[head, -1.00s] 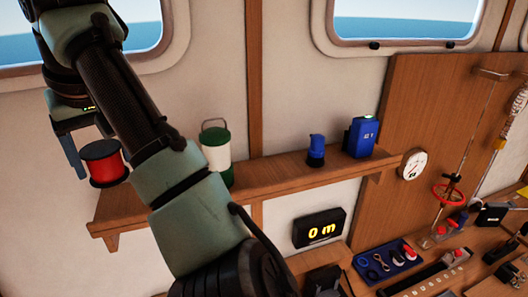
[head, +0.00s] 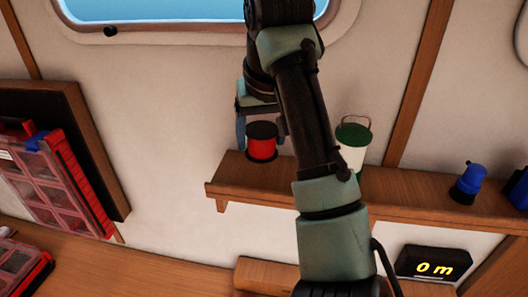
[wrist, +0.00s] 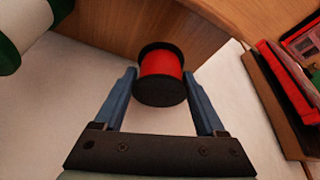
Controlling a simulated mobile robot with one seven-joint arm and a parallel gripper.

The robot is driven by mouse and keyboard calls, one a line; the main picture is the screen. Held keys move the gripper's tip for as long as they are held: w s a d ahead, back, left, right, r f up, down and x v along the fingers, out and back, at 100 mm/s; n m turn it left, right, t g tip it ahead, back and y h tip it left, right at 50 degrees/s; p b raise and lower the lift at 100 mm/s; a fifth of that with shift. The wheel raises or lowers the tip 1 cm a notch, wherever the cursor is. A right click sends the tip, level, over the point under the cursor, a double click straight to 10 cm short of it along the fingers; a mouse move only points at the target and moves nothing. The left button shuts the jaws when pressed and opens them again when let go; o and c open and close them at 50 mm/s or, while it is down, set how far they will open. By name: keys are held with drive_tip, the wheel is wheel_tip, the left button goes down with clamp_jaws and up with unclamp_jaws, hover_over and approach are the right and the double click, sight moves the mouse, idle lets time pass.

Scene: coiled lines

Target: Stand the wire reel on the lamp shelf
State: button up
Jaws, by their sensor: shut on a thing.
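The wire reel (head: 262,148) is a red spool with black end discs. My gripper (head: 261,132) is shut on it, with one blue finger on each side. In the wrist view the reel (wrist: 162,76) sits between the fingertips (wrist: 160,85). It looks upright in the head view, over the left part of the wooden lamp shelf (head: 232,178). I cannot tell whether its lower disc touches the shelf. The shelf wood (wrist: 190,35) fills the top of the wrist view behind the reel.
A green and white lantern (head: 352,145) stands on the shelf right of the reel, partly behind my arm. A blue lamp (head: 468,183) stands farther right. A red parts case (head: 60,180) is at the left. A display (head: 433,264) is below the shelf.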

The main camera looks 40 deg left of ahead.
sight(262, 156)
drive_tip(key=shift+f+p, duration=0.6)
drive_tip(key=shift+f, duration=1.45)
drive_tip(key=shift+f, duration=0.2)
drive_tip(key=o, duration=1.5)
drive_tip(key=shift+r, duration=0.1)
drive_tip(key=v, duration=1.1)
drive_tip(key=shift+d+r+b, duration=0.15)
drive_tip(key=shift+b, duration=0.25)
drive_tip(key=shift+s+r, duration=0.15)
drive_tip(key=shift+r, duration=0.25)
